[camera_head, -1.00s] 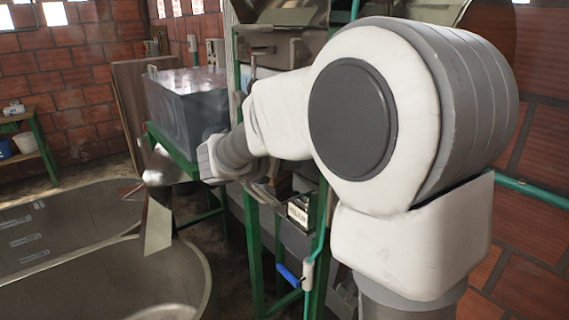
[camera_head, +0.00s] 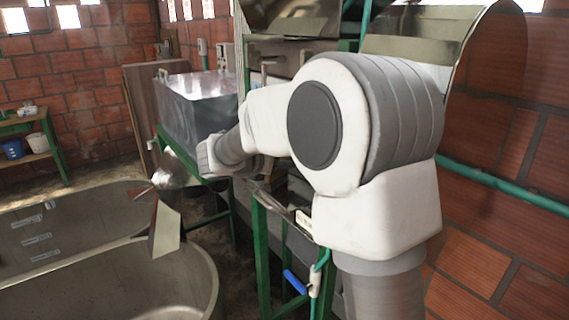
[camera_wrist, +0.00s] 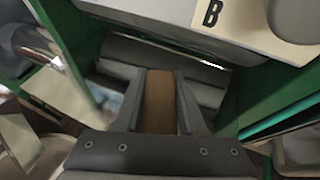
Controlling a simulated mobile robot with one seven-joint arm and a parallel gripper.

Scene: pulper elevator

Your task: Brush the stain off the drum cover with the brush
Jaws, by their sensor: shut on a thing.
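In the wrist view, my gripper (camera_wrist: 161,104) is shut on a brown, wood-coloured piece (camera_wrist: 160,100), which looks like the brush's handle. The brush's bristles are not visible. In the head view, my wrist is at the left end of my arm, in front of the green-framed machine, and the fingers cannot be made out. A curved metal sheet (camera_head: 492,48) at the upper right, behind my arm, may be the drum cover. I cannot make out a stain on it.
A grey box-shaped tank (camera_head: 196,108) stands on a green frame left of my arm. Large metal basins (camera_head: 207,262) fill the lower left. A green pipe (camera_head: 500,185) runs along the brick wall. The wrist view shows a plate marked B (camera_wrist: 225,17) close ahead.

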